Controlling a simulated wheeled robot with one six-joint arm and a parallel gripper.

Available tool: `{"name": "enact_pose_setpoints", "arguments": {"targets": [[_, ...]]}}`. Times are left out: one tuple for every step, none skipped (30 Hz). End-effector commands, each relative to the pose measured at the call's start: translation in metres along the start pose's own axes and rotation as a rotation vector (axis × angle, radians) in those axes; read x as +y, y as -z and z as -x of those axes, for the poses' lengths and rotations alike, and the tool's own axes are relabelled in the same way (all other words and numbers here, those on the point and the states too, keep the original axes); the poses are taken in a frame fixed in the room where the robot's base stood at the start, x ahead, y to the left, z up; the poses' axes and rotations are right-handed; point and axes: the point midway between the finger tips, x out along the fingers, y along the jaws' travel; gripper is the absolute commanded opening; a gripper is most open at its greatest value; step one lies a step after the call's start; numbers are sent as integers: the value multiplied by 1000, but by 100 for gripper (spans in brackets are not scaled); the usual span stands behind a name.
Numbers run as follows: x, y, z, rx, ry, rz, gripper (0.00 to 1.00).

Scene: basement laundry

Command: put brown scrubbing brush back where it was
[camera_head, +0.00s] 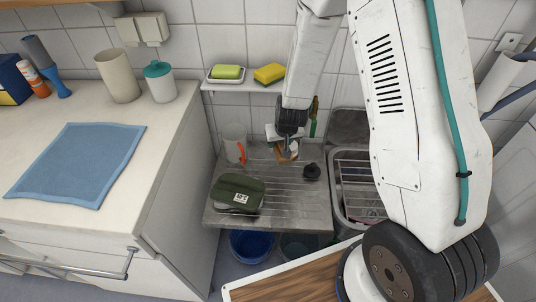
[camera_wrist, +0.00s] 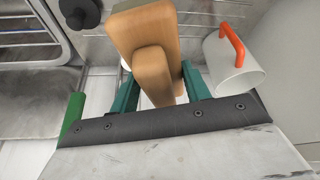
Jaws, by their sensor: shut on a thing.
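The brown scrubbing brush (camera_head: 283,154) has a wooden body and is between the fingers of my gripper (camera_head: 288,146), over the back of the metal draining board (camera_head: 270,212). In the wrist view, the brush (camera_wrist: 142,35) shows as a tan wooden block between the two teal fingers of my gripper (camera_wrist: 160,88). My gripper is shut on it. Its bristles are not clearly seen. I cannot tell whether the brush touches the board or the wall behind.
A white jug with an orange handle (camera_head: 233,150) stands close left of the brush. A dark green container (camera_head: 237,191) and a black knobbed item (camera_head: 312,171) are on the board. A wall shelf (camera_head: 240,88) holds soap and a sponge.

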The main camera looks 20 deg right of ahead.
Motion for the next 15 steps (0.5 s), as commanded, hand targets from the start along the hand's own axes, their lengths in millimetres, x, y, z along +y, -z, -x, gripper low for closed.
{"name": "enact_pose_setpoints", "arguments": {"targets": [[-6, -20, -15, -13, -21, -41, 29], [-7, -29, -21, -14, -34, -72, 29], [-8, -39, -29, -13, -51, -111, 29], [-8, -46, -34, -11, -62, -139, 29], [-8, -54, -38, -10, -73, -163, 29], [-7, -62, -43, -10, -85, -194, 29], [-6, -68, -46, -9, -93, -214, 29], [-5, -72, -48, -8, -100, -231, 29], [-5, -76, -51, -6, -107, -249, 29], [-5, -77, -53, -5, -110, -258, 29], [-5, -77, -55, -4, -112, -265, 29], [-5, -73, -58, -2, -114, -271, 29], [-6, -69, -61, -1, -114, -275, 29], [-7, -63, -64, 0, -114, -274, 29], [-9, -54, -68, 1, -113, -276, 29]]}}
